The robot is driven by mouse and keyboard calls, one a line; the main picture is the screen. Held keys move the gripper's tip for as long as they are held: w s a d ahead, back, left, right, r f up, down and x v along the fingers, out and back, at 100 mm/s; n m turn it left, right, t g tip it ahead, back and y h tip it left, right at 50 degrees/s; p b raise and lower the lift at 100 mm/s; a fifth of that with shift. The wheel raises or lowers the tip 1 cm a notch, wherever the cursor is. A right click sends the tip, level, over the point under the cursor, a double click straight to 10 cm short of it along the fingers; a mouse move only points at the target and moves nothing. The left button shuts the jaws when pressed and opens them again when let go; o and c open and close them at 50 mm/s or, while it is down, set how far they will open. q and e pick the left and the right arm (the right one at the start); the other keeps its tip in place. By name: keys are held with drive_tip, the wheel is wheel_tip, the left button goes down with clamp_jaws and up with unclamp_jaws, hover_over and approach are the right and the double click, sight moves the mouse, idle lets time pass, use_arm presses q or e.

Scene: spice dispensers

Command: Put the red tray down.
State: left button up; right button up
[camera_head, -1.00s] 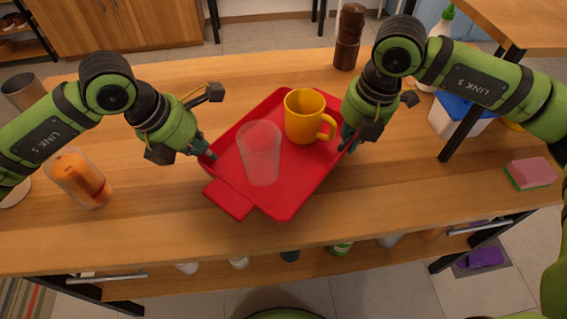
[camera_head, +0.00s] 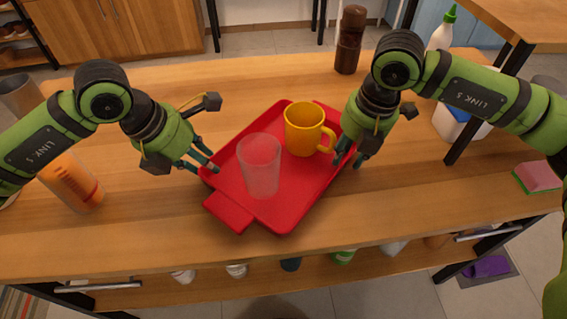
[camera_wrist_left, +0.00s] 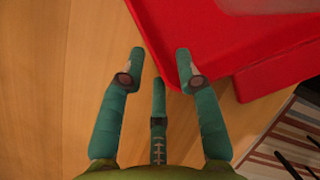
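The red tray (camera_head: 290,208) appears to rest flat on the wooden table (camera_head: 120,225). It carries a yellow mug (camera_head: 302,130) and a clear cup (camera_head: 261,168), both upright. My left gripper (camera_head: 209,160) is at the tray's left corner with its fingers spread. In the left wrist view, its fingers (camera_wrist_left: 158,62) are apart, with the tray corner (camera_wrist_left: 175,72) close to the right finger and nothing clamped. My right gripper (camera_head: 346,159) is at the tray's right edge. Its fingers look spread; any contact with the rim is hard to see.
An orange mug inside a clear container (camera_head: 72,185) stands at the left. A brown mill (camera_head: 349,40) stands at the back. A pink and green sponge (camera_head: 540,176), a white and blue box (camera_head: 455,122) and a white bottle (camera_head: 441,30) are at the right. The front table strip is clear.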

drive_tip(key=shift+r, duration=0.1)
use_arm(q)
drive_tip(key=v, duration=1.1)
use_arm(e)
wheel_tip(320, 180, up, 12)
drive_tip(key=s+d, duration=0.1)
drive_tip(key=shift+d, duration=0.15)
use_arm(q)
drive_tip(key=shift+r, duration=0.1)
use_arm(e)
drive_tip(key=shift+s, duration=0.1)
